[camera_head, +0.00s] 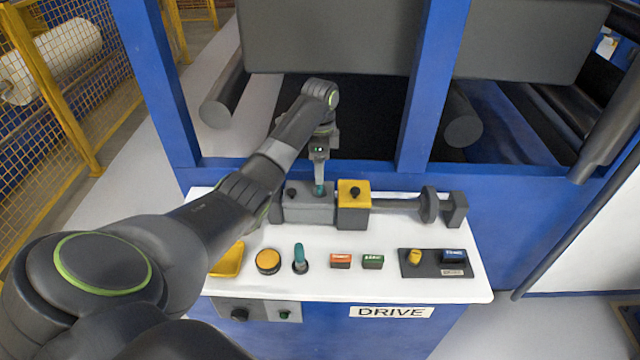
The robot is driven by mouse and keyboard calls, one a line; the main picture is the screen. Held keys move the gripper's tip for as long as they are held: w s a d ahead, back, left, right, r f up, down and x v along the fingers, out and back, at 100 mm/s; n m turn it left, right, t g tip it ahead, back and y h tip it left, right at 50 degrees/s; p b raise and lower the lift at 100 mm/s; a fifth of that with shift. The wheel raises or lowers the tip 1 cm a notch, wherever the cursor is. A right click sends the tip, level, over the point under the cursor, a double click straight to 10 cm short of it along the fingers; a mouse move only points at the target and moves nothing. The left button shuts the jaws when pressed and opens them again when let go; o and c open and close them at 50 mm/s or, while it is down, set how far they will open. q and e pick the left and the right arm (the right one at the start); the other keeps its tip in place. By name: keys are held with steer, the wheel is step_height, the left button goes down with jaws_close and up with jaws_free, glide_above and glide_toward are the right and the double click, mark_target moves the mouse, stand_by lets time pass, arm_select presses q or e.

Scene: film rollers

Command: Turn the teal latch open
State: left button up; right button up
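A small teal piece, which looks like the teal latch (319,191), shows at the top of a grey block (308,212) on the white console. My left gripper (320,180) points down right over it, its fingertips at or touching the teal piece. The fingers look close together and partly cover it. I cannot tell whether they grip it or which way it is turned. A second teal part, an upright lever (299,257), stands nearer on the console, left of the orange button. My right gripper is not in view.
A yellow block (354,215) on a dark shaft (400,205) adjoins the grey block. A yellow round button (268,261), orange button (341,260), green button (373,261) and dark switch plate (434,264) line the console front. Blue posts rise behind.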

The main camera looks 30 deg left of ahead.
mark_target(320, 188)
arm_select(q)
step_height(320, 188, down, 6)
steer(key=shift+r+p, duration=0.1)
steer(key=shift+p, duration=0.2)
steer(key=shift+c, duration=0.3)
steer(key=c, duration=0.9)
